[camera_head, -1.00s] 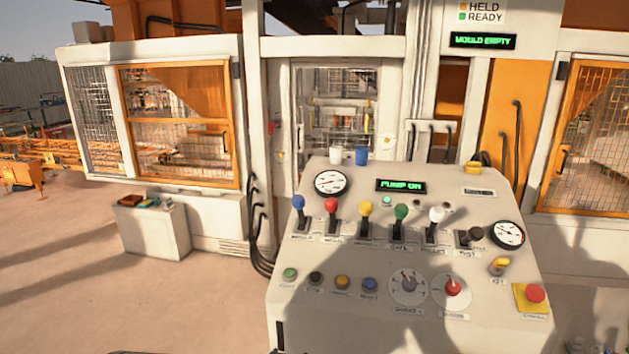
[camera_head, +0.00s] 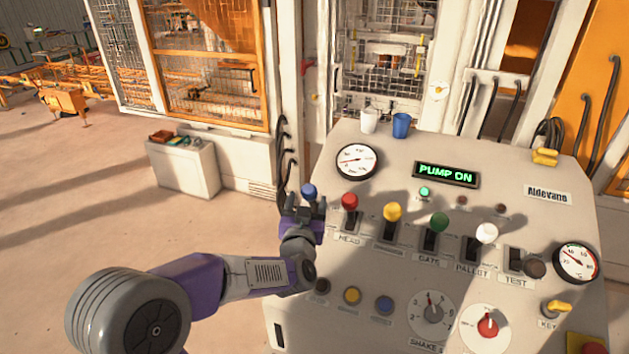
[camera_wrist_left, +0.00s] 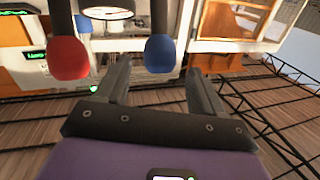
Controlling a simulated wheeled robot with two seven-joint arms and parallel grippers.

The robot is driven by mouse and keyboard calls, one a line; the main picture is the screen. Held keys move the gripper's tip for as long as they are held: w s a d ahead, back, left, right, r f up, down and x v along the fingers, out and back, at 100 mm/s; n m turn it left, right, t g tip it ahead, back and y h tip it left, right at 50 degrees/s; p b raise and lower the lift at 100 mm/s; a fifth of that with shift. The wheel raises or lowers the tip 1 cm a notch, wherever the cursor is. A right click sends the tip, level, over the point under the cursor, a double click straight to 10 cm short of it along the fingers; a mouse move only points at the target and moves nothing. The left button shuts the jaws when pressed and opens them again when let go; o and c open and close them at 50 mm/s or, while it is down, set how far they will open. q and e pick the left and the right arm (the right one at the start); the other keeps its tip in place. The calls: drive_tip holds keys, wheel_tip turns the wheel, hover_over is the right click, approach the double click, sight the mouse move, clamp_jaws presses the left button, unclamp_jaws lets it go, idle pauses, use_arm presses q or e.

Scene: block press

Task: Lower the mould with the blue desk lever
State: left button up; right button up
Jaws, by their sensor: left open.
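The blue desk lever (camera_head: 309,191) is the leftmost in the row of levers on the sloping desk (camera_head: 400,165). My left gripper (camera_head: 308,210) is at the blue lever, its fingers close below the knob; its lower shaft and label are hidden behind the gripper. In the left wrist view the blue knob (camera_wrist_left: 161,53) shows between and beyond the open fingers of my left gripper (camera_wrist_left: 160,85), and I see no contact. The mould behind the mesh is not clear to make out. My right gripper is not in view.
The red lever (camera_head: 349,201) stands close to the right of the blue one; it also shows in the left wrist view (camera_wrist_left: 69,58). Yellow, green and white levers follow. A white cup (camera_head: 369,120) and a blue cup (camera_head: 401,125) stand at the desk's back edge. The display reads PUMP ON.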

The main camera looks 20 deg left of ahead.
sight(310, 188)
use_arm(q)
drive_tip(key=p+x, duration=0.1)
drive_tip(key=x, duration=0.5)
drive_tip(key=shift+w+f, duration=0.1)
drive_tip(key=shift+w, duration=0.2)
clamp_jaws()
